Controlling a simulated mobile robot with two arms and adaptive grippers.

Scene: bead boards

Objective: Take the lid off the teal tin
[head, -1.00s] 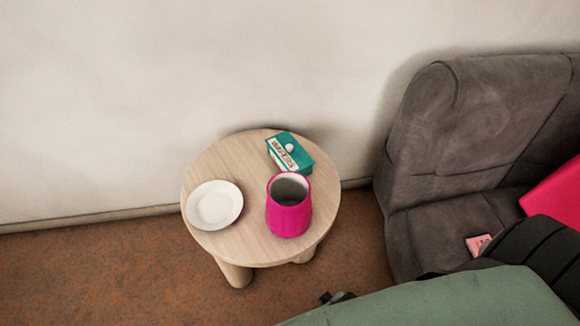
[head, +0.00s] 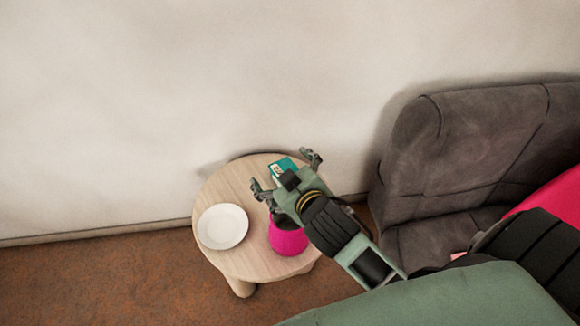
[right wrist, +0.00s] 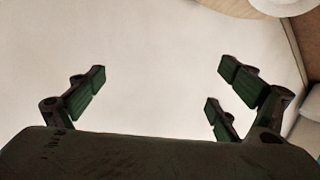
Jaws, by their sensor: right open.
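The teal tin (head: 286,163) sits at the back of the round table in the head view. My right gripper (head: 283,168) is above it and hides much of it, including its lid knob. The gripper is open, one finger to the left of the tin and one to the right in the picture. I cannot tell how high it is above the tin. My left gripper is not in view.
A magenta pot (head: 287,240) stands just in front of the tin, partly under my right gripper. A white plate (head: 222,226) lies at the left of the wooden table (head: 226,185). A grey sofa (head: 450,150) stands to the right, and the wall is close behind.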

